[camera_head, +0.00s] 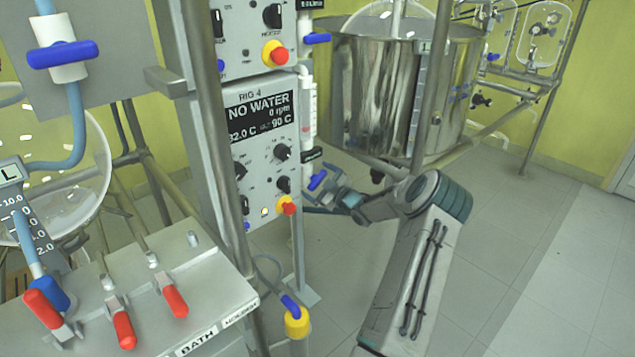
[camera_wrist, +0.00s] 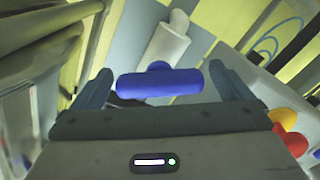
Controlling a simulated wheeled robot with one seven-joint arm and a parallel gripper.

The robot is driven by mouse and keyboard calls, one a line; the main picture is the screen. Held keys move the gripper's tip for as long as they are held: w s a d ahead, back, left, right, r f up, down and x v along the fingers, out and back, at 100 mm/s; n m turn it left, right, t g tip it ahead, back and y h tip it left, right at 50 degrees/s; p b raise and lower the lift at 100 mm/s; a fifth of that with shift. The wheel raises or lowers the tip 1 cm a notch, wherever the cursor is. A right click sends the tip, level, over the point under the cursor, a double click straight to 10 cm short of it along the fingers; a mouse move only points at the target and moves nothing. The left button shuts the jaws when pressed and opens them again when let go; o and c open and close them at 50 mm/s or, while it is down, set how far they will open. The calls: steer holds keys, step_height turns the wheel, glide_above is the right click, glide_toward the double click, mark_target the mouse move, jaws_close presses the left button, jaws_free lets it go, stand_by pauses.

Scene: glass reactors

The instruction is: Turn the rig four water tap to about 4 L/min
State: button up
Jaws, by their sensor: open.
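The rig four panel (camera_head: 262,165) reads "RIG 4", "NO WATER" and 0 rpm. On its right side is a tap with a blue handle (camera_head: 317,180) below a clear, white-ended flow tube (camera_head: 308,110). The flow reading is too small to read. My gripper (camera_head: 335,193) is at this tap, coming from the right. In the wrist view the blue handle (camera_wrist: 160,84) lies crosswise between the open fingers (camera_wrist: 160,72), with a visible gap at each end. A white tap body (camera_wrist: 163,50) shows behind it.
A red and yellow knob (camera_head: 287,205) sits close below the tap; a similar one shows at right in the wrist view (camera_wrist: 288,132). A steel vessel (camera_head: 400,90) stands behind. A bath (camera_head: 200,290) with red-handled valves is at lower left. Open floor (camera_head: 530,250) lies right.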

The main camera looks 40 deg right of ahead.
steer(key=shift+c, duration=0.4)
steer(key=c, duration=0.9)
steer(key=shift+w+f+n+b, duration=0.1)
steer(key=shift+f+n+b, duration=0.2)
steer(key=shift+n+b, duration=0.9)
steer(key=shift+b, duration=0.7)
steer(key=shift+r+n, duration=0.25)
steer(key=shift+n, duration=0.05)
steer(key=o, duration=1)
